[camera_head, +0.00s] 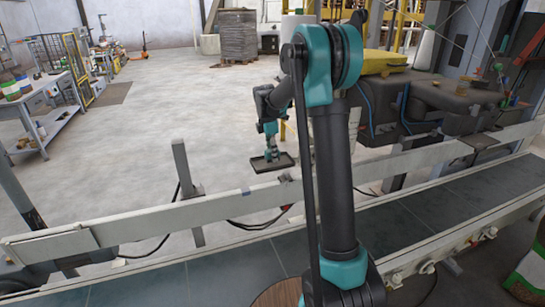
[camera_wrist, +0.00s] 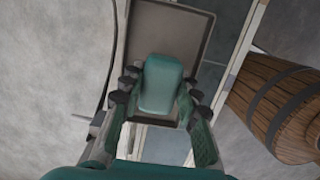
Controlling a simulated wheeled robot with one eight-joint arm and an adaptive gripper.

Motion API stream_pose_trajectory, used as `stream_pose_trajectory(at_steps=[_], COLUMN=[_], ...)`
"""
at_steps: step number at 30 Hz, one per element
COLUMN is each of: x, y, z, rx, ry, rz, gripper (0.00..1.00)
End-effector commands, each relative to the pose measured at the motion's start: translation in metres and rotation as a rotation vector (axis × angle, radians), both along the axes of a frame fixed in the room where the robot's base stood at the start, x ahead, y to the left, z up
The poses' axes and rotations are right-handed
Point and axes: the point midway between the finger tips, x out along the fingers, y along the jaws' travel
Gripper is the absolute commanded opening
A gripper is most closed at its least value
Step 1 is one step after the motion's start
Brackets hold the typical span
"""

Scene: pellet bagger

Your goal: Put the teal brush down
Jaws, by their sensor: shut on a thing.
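The teal brush (camera_wrist: 160,84) shows in the wrist view as a rounded teal block between the two fingers of my gripper (camera_wrist: 160,100). The fingers are shut on its sides. A grey tray with a dark raised rim (camera_wrist: 205,45) lies beneath and beyond the brush. I cannot tell whether the brush touches the tray. In the head view my gripper (camera_head: 272,152) is low over the dark tray (camera_head: 286,163), beyond the conveyor's side rail. The brush is too small there to make out apart from my gripper.
A conveyor with a dark belt (camera_head: 230,268) and pale side rail (camera_head: 130,220) crosses the front. A wooden barrel (camera_wrist: 285,105) stands right of the tray in the wrist view. Open concrete floor (camera_head: 175,115) lies beyond the rail. A machine (camera_head: 440,95) stands at right.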

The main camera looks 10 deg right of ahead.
Motion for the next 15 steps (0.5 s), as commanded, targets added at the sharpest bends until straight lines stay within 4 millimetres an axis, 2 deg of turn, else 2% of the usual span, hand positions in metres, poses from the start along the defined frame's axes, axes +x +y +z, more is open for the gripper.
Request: stream_pose_trajectory(at_steps=[3, 14, 15], x=[0.0000, 0.0000, -0.0001], y=[0.0000, 0.0000, 0.0000], z=[-0.0132, -0.0166, -0.0164], rx=[0.000, 0.000, 0.000], ry=[0.000, 0.000, 0.000], rz=[0.000, 0.000, 0.000], gripper=[0.08, 0.08, 0.35])
